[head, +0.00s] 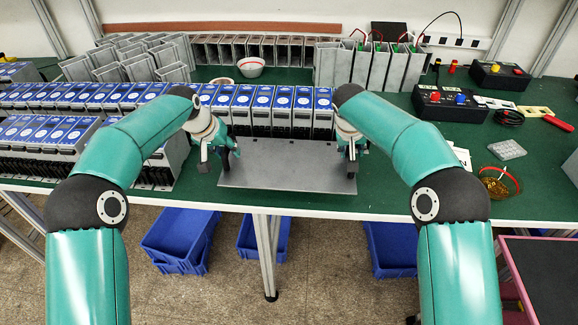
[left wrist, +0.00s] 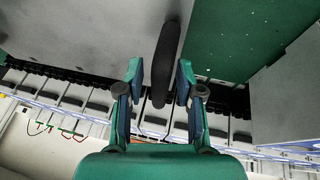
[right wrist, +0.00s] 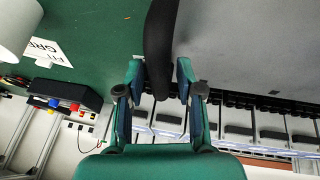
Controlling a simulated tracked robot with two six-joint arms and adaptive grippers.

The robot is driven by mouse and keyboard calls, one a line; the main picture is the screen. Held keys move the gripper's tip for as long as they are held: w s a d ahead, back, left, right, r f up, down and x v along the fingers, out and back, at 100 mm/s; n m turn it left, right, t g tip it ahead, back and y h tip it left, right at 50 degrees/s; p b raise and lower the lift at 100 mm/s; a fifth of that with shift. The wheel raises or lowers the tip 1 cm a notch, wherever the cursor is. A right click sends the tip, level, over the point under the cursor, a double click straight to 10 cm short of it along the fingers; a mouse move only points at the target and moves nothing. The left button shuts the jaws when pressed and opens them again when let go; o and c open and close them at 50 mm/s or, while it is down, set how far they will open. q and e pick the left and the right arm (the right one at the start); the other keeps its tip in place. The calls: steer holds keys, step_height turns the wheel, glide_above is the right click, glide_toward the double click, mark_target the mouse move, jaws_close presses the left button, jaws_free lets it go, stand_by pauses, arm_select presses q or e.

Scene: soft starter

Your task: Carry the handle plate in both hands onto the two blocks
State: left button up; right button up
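The handle plate (head: 285,165) is a flat grey sheet lying at the table's front edge, with a black handle at each end. My left gripper (head: 226,158) is at its left end. In the left wrist view the left handle (left wrist: 163,60) stands between the open fingers, with a gap on both sides. My right gripper (head: 350,160) is at the right end. In the right wrist view the right handle (right wrist: 160,45) lies between its fingers, which look open with narrow gaps. I cannot make out the two blocks.
A long row of blue-topped soft starters (head: 262,110) stands close behind the plate. A shorter row (head: 38,135) is at the left. Black control boxes (head: 450,102) and an amber bowl (head: 497,182) are at the right. The green table (head: 400,170) right of the plate is mostly clear.

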arm_select(q)
steer(key=shift+r, duration=0.1)
arm_select(e)
steer(key=shift+r, duration=0.15)
arm_select(q)
steer(key=v, duration=1.1)
steer(key=shift+r, duration=0.25)
arm_select(e)
steer(key=v, duration=1.1)
steer(key=shift+s+r, duration=0.2)
steer(key=shift+r, duration=0.05)
arm_select(q)
steer(key=shift+s+a, duration=0.15)
steer(key=a, duration=0.3)
steer(key=s+a, duration=0.1)
steer(key=a, duration=0.1)
steer(key=shift+s+a, duration=0.2)
steer(key=shift+a, duration=0.2)
arm_select(e)
steer(key=shift+r, duration=0.1)
arm_select(q)
steer(key=shift+f, duration=0.1)
